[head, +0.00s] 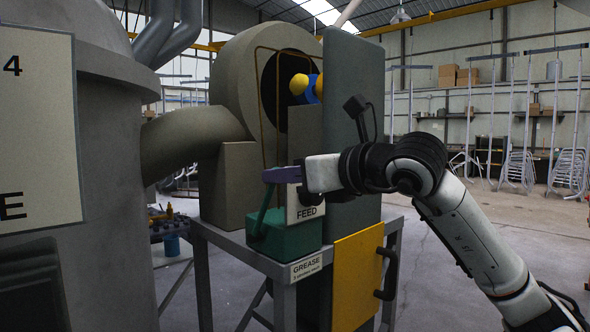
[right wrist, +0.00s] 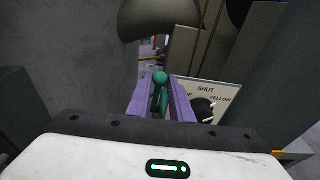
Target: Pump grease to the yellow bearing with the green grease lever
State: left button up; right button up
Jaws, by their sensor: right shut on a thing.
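The green grease lever (head: 263,208) rises from the green grease box (head: 284,236) on the stand's corner and leans slightly right at its top. My right gripper (head: 275,175) reaches in from the right, its purple fingers at the lever's upper end. In the right wrist view the fingers (right wrist: 160,97) are shut around the lever just below its round green knob (right wrist: 160,78). A yellow part (head: 299,84) beside a blue one sits in the dark opening of the round housing; I cannot tell whether it is the yellow bearing. My left gripper is not in view.
A FEED plate (head: 305,212) and a dark upright panel (head: 344,130) stand right by my right gripper. A yellow door (head: 357,278) with a black handle is below. A large grey tank (head: 110,120) fills the left. The floor at right is open.

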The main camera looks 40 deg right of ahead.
jog(key=shift+w+r, duration=0.4)
jog(key=shift+r, duration=0.05)
jog(key=shift+w, duration=0.2)
pick_arm(q)
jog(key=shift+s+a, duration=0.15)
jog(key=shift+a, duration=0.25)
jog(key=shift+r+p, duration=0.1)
jog(key=shift+p, duration=0.2)
